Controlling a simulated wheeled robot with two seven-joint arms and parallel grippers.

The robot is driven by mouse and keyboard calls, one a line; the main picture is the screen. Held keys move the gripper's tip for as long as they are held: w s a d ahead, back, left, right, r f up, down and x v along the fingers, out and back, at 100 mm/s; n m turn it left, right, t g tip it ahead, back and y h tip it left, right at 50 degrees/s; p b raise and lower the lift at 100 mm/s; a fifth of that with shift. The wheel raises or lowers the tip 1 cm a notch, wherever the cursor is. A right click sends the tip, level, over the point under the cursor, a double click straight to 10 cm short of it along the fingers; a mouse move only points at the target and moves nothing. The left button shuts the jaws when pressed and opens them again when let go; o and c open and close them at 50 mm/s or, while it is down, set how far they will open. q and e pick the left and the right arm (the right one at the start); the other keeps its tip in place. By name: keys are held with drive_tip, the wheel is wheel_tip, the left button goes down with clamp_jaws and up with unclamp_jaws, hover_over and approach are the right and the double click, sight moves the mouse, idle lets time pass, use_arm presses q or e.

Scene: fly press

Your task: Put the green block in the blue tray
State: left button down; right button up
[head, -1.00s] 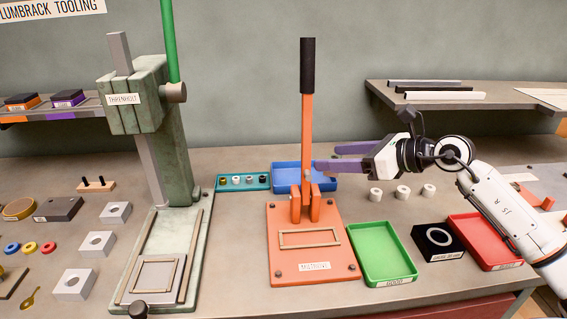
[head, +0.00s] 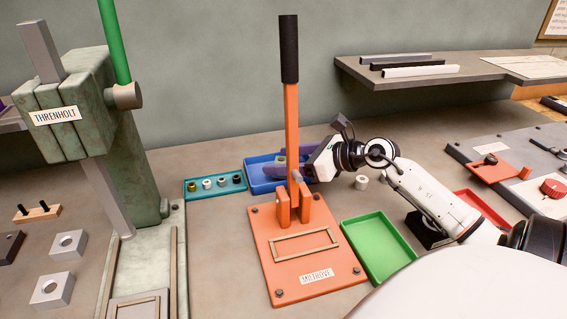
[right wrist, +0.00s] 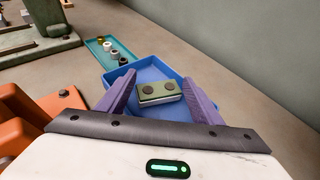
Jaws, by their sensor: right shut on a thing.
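The blue tray (right wrist: 134,68) lies around and under the block in that view; I cannot tell whether the block touches the tray floor. In the head view, the blue tray (head: 256,185) stands behind the orange press, and my right gripper (head: 288,160) reaches over it from the right, partly hidden by the press lever. My left gripper is not in view.
The orange press (head: 306,262) with its upright lever stands just in front of the tray. A teal rack (head: 214,194) with small round parts is left of the tray.

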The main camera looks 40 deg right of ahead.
drive_tip(key=shift+w+f, duration=0.1)
drive_tip(key=shift+f, duration=0.5)
drive_tip(key=o, duration=0.8)
drive_tip(key=shift+o, duration=0.2)
drive_tip(key=shift+r, duration=0.1)
drive_tip(key=v, duration=1.2)
drive_tip(key=shift+b, duration=0.35)
